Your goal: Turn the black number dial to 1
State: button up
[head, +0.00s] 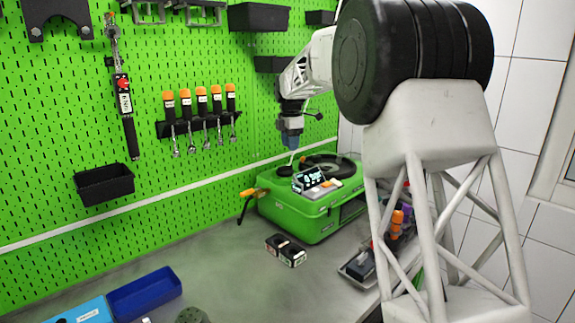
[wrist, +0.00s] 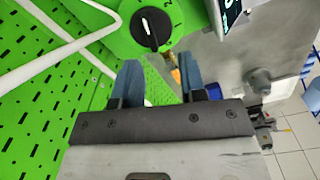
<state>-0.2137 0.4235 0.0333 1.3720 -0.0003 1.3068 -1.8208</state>
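The black number dial (wrist: 151,29) sits on a green face at the top of the wrist view, with a white line along its grip. The numerals 2 and 1 are printed to its right; I cannot tell which number the line marks. My gripper (wrist: 157,62) is open and empty, its two blue fingers apart, with the dial just beyond the fingertips and between them. In the head view my gripper (head: 291,138) hangs above the back left of the green pump case (head: 300,217). The dial cannot be made out there.
A small display (head: 309,179) stands on the case, and it also shows in the wrist view (wrist: 229,14). A green pegboard wall (head: 60,150) is close on the left. A black box (head: 285,249) and a blue bin (head: 145,293) rest on the grey bench.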

aim_at(285, 170)
jog(key=shift+w+a+f+n, duration=0.15)
jog(key=shift+w+a+f, duration=0.1)
jog(key=shift+w, duration=0.15)
jog(key=shift+w+a+f+n, duration=0.15)
jog(key=shift+w+a, duration=0.1)
jog(key=shift+w, duration=0.15)
jog(key=shift+f, duration=3.85)
grip_shut()
